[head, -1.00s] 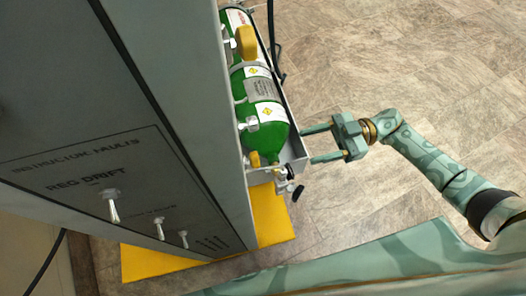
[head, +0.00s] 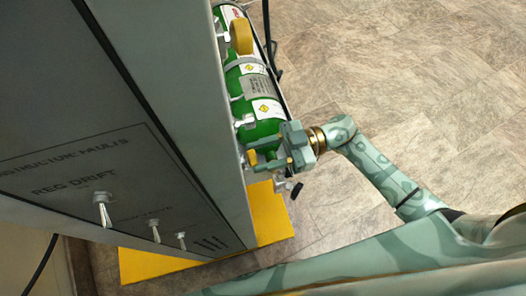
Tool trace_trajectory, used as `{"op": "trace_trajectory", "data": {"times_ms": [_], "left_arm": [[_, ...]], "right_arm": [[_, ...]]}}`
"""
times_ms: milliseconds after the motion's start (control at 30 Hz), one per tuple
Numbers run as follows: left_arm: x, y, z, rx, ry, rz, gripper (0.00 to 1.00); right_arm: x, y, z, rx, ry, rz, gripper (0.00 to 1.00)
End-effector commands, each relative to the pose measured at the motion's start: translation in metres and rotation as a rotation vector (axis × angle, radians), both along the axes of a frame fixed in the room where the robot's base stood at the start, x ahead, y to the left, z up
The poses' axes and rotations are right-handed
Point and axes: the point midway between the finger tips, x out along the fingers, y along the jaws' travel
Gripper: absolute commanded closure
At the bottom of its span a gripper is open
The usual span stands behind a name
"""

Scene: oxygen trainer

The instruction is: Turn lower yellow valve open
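The lower yellow valve (head: 252,157) is a small yellow knob at the bottom end of a green oxygen cylinder (head: 259,110), beside the grey cabinet. My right gripper (head: 258,156) reaches in from the right over the cylinder's lower end. Its fingers are apart, one above and one below the yellow knob, and I cannot tell whether they touch it. The gripper's body hides part of the cylinder's end and of the fittings there. My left gripper is not in view.
The grey cabinet (head: 110,90) with toggle switches stands close on the left. A larger yellow handle (head: 241,37) sits higher on the cylinder. A yellow base plate (head: 268,215) lies below. A black cable hangs behind the cylinder. Tiled floor (head: 420,100) is free on the right.

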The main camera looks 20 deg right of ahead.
Motion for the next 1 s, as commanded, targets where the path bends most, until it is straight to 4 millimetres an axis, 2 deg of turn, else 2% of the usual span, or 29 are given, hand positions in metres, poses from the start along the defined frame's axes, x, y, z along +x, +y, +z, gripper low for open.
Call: {"op": "trace_trajectory", "data": {"times_ms": [33,100,267,633,967,1000], "left_arm": [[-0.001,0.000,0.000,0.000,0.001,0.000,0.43],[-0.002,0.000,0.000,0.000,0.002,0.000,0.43],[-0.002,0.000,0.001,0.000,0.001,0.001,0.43],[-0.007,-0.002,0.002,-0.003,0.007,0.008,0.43],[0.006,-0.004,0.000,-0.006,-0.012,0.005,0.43],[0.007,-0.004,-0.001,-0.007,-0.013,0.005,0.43]], "right_arm": [[0.000,0.000,0.000,0.000,0.000,0.000,0.74],[0.000,0.000,0.000,0.000,0.000,0.000,0.88],[0.000,-0.001,0.001,-0.001,-0.024,0.001,0.88],[0.000,-0.001,-0.001,-0.001,-0.457,0.001,0.88],[0.000,-0.001,0.000,-0.001,-0.498,-0.001,0.88],[0.000,-0.001,0.000,-0.001,-0.498,-0.001,0.59]]}}
